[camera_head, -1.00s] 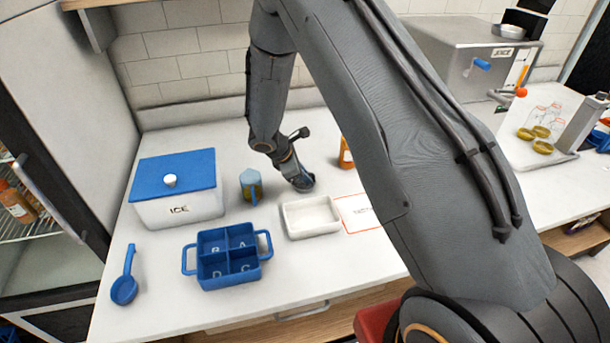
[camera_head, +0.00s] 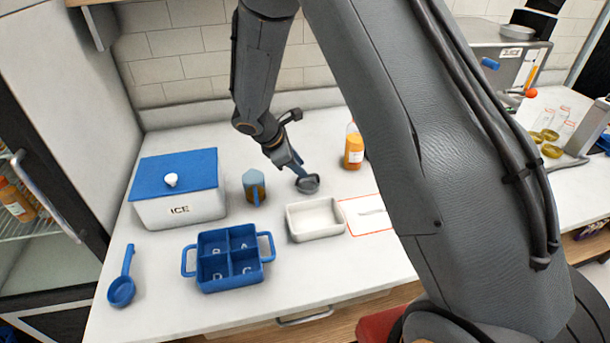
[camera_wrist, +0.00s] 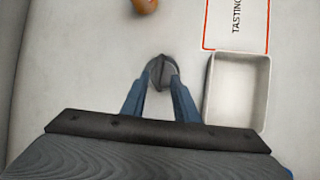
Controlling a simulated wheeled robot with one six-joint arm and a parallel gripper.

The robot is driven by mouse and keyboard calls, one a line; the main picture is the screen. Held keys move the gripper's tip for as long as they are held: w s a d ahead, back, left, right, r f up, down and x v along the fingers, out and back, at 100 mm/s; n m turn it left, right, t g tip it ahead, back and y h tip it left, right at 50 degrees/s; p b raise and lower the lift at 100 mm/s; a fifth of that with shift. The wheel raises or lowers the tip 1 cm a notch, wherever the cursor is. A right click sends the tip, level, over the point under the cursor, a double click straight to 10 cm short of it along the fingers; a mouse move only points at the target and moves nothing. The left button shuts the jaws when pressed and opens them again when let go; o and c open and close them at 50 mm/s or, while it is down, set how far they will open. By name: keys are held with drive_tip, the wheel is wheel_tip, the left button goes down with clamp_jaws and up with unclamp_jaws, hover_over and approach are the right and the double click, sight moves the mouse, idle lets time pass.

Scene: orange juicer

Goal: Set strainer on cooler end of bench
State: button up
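A small dark grey round thing, which looks like the strainer (camera_head: 308,185), rests on the white bench, right of the blue-lidded ICE cooler (camera_head: 180,205) and behind a white tray (camera_head: 315,234). A blue-topped cup (camera_head: 253,187) stands between it and the cooler. My gripper (camera_head: 298,169) is just above and behind the strainer, tilted down. In the wrist view my two blue fingers (camera_wrist: 160,85) are apart, with the strainer (camera_wrist: 160,68) showing between and beyond their tips. Whether a finger touches it cannot be told.
A blue four-compartment caddy (camera_head: 225,285) and a blue ladle (camera_head: 121,291) lie along the front left. An orange bottle (camera_head: 354,148) stands behind the tray. A red-outlined TASTING card (camera_head: 365,222) adjoins the tray. Bench around the ladle is clear.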

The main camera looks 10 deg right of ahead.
drive_tip(key=s+d+r+m+y, duration=0.1)
drive_tip(key=s+r+m+y, duration=0.1)
drive_tip(key=s+m, duration=0.4)
drive_tip(key=s+d+r+m+y, duration=0.1)
drive_tip(key=s+r+m, duration=0.3)
drive_tip(key=s, duration=0.6)
drive_tip(key=s+d+r+m+y+b, duration=0.1)
drive_tip(key=s+r+m+y, duration=0.1)
drive_tip(key=s+r+m, duration=0.2)
drive_tip(key=s+m, duration=0.3)
drive_tip(key=s, duration=0.1)
drive_tip(key=shift+s+d+m+g+y, duration=0.25)
drive_tip(key=shift+m+g+y, duration=0.05)
drive_tip(key=shift+g, duration=0.1)
wheel_tip(320, 180, down, 2)
drive_tip(key=shift+f+b, duration=0.1)
drive_tip(key=shift+b, duration=0.85)
